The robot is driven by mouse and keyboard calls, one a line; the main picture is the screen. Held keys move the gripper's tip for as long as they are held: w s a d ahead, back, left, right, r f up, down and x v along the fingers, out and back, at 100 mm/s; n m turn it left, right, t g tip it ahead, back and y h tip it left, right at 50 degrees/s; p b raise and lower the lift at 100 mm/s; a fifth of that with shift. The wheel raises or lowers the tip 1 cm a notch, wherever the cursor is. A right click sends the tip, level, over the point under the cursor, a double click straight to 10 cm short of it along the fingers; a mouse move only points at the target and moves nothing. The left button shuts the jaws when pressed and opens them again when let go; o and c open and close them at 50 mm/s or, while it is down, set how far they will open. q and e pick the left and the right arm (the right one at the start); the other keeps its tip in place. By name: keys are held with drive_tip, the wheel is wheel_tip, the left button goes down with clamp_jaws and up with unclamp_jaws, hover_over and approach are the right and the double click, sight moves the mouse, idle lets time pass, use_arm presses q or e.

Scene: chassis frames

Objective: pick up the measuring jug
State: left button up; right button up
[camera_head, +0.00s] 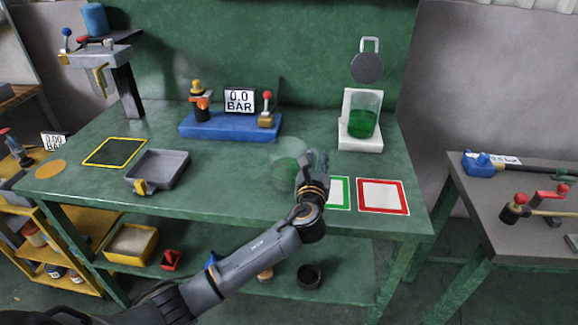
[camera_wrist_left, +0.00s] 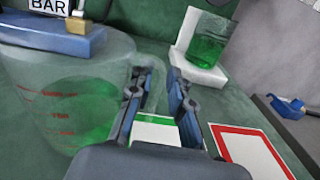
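The measuring jug (camera_head: 287,168) is a clear vessel with green liquid, standing on the green bench and partly hidden by my left gripper. In the left wrist view the jug (camera_wrist_left: 65,105) fills the left side, with red graduation marks. My left gripper (camera_head: 316,160) is just to the right of the jug. In the left wrist view its two fingers (camera_wrist_left: 163,95) are apart, with what looks like the jug's clear handle (camera_wrist_left: 150,92) between or just beyond them. I cannot tell whether they touch it. My right gripper is not in view.
A glass beaker of green liquid (camera_head: 362,120) stands on a white stand (camera_head: 360,143) behind. Green-bordered (camera_head: 340,192) and red-bordered squares (camera_head: 383,196) mark the bench at right. A blue block with a gauge (camera_head: 230,126) stands behind; a grey tray (camera_head: 158,171) sits left.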

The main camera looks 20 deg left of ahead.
use_arm(q)
clamp_jaws()
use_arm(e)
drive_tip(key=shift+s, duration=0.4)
use_arm(q)
drive_tip(key=shift+r, duration=0.2)
drive_tip(key=shift+r, duration=1.05)
drive_tip(key=s+a+r+p, duration=0.1)
drive_tip(key=s+r, duration=0.9)
drive_tip(key=s, duration=0.3)
drive_tip(key=shift+s+r+p, duration=0.25)
drive_tip(key=shift+s+p, duration=0.15)
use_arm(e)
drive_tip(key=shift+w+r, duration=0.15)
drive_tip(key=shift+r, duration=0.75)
